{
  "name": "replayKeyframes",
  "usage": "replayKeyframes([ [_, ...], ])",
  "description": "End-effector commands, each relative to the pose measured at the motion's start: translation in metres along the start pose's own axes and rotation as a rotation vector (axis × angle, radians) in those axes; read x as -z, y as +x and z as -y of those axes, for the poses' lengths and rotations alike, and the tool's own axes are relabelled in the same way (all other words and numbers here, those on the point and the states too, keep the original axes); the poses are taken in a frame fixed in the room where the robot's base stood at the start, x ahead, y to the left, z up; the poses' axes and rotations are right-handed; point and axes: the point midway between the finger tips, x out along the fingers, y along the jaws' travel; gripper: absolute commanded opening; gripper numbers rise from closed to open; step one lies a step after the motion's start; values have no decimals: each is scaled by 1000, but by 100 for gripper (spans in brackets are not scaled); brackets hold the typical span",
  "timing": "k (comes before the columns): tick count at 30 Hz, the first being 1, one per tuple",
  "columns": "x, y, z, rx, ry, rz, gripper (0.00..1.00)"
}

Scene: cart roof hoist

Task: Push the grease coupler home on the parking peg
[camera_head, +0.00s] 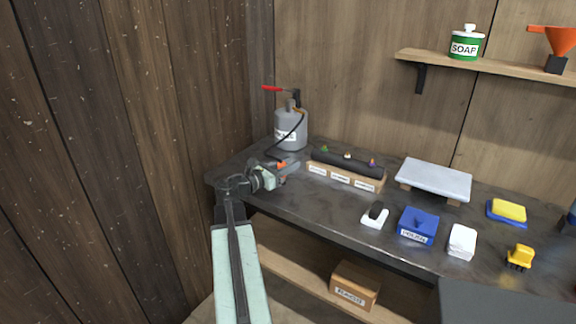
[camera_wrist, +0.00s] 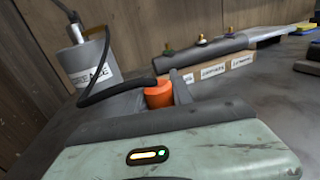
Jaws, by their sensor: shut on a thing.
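The grease coupler is an orange piece (camera_head: 282,164) low over the back left of the bench; it also shows in the wrist view (camera_wrist: 158,95). My gripper (camera_head: 288,166) is shut on it, with dark fingers on both sides. A black hose (camera_wrist: 108,78) runs from the coupler to the grey grease can (camera_head: 291,130), which stands just behind, with a red-handled pump on top. The can's label shows in the wrist view (camera_wrist: 95,75). I cannot make out the parking peg. The coupler's lower end is hidden by my gripper.
A dark bar with coloured fittings on a labelled wooden block (camera_head: 345,178) stands right of my gripper. Farther right are a grey slab (camera_head: 434,178), a blue box (camera_head: 418,225), a white block (camera_head: 462,241) and a yellow sponge (camera_head: 508,211). A plank wall closes the left side.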

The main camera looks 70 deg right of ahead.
Motion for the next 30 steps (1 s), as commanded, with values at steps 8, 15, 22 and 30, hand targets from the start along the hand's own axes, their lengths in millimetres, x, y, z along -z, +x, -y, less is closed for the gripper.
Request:
replayKeyframes([
  [8,8,0,0,0,0,0,0],
  [15,10,0,0,0,0,0,52],
  [22,10,0,0,0,0,0,53],
  [30,10,-27,1,-3,0,0,53],
])
